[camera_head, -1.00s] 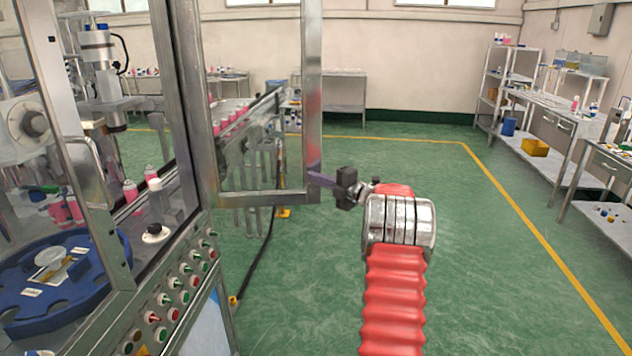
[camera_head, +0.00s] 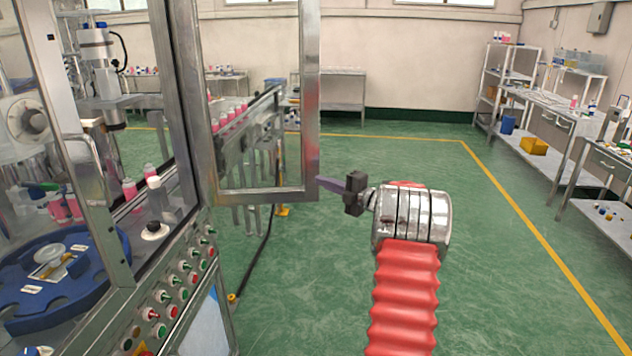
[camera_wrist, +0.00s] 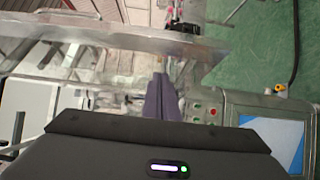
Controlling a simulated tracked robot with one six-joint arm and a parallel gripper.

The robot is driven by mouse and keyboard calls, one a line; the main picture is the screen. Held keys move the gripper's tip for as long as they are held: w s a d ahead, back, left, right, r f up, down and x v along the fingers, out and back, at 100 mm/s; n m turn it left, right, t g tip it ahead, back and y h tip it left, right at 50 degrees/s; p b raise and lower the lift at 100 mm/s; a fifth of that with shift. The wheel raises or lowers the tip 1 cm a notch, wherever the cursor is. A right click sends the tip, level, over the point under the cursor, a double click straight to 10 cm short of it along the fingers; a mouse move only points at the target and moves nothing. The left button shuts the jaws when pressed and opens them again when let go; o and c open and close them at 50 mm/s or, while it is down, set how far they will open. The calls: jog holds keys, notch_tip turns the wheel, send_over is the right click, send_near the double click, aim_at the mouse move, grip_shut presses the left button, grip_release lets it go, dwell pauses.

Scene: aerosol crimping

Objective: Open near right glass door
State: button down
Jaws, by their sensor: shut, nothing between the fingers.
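The near right glass door (camera_head: 310,120) has a metal frame and stands swung open, out from the cabinet on the left. My gripper (camera_head: 326,184) has purple fingers and is closed and empty. Its tips are at the lower right corner of the door's free edge; I cannot tell whether they touch. In the wrist view, the closed fingers (camera_wrist: 162,98) point up at the picture's middle. A metal frame bar, probably the door's (camera_wrist: 110,38), crosses above them.
The cabinet's button panel (camera_head: 170,300) stands at the lower left, with a blue round table (camera_head: 45,305) inside. A conveyor with pink cans (camera_head: 232,115) lies behind the door. Green floor (camera_head: 510,290) is clear to the right; benches (camera_head: 565,125) stand farther off.

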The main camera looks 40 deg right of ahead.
jog(key=s+d, duration=0.4)
jog(key=s, duration=0.1)
jog(key=shift+s+d, duration=0.25)
jog(key=shift+s, duration=0.05)
dwell(0.4)
